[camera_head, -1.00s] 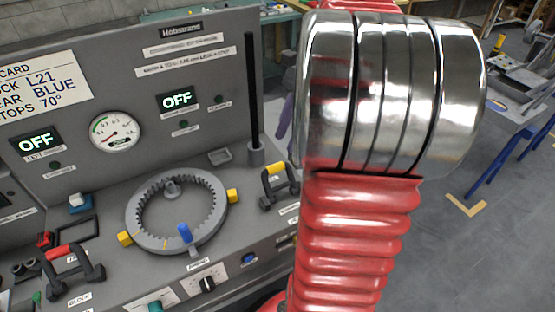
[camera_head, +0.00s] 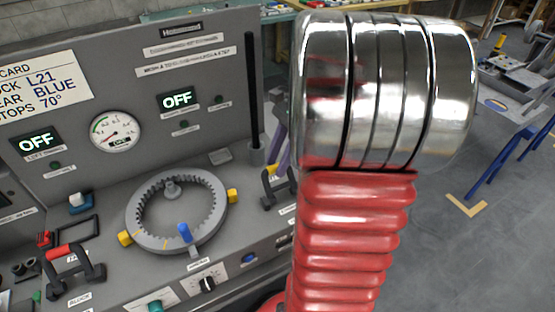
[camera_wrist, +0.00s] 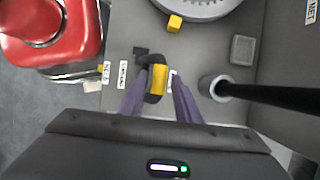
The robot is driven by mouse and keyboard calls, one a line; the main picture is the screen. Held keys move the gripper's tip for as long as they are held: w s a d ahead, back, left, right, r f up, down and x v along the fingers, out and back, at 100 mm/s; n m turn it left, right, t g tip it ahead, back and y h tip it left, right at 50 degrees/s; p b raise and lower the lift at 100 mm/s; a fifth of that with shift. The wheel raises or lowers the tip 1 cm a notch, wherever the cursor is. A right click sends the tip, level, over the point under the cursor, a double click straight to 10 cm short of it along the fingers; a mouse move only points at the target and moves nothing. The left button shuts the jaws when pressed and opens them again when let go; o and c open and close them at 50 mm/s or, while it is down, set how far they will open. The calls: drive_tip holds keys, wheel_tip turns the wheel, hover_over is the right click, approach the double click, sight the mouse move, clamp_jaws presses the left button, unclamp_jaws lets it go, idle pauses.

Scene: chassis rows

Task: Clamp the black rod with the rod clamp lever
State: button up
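The black rod (camera_head: 253,90) stands upright in a grey round socket (camera_head: 257,152) at the console's right end. In the wrist view the rod (camera_wrist: 275,95) runs to the right from its socket (camera_wrist: 214,87). A black lever with a yellow grip (camera_head: 269,172) stands just in front of the socket. In the wrist view its yellow grip (camera_wrist: 160,79) lies between the purple fingers of my gripper (camera_wrist: 162,74). The fingers are apart, one on either side of the grip; whether either touches it is unclear. In the head view a purple finger shows behind the lever, and my arm hides the rest.
A toothed ring (camera_head: 135,214) with yellow blocks and a blue peg lies left of the lever. A red-gripped lever (camera_head: 68,250) stands at front left. The upright panel (camera_head: 215,130) rises behind. A small grey box (camera_wrist: 242,49) sits near the socket.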

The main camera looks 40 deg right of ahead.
clamp_jaws()
drive_tip(key=shift+a, duration=0.2)
drive_tip(key=shift+d, duration=0.15)
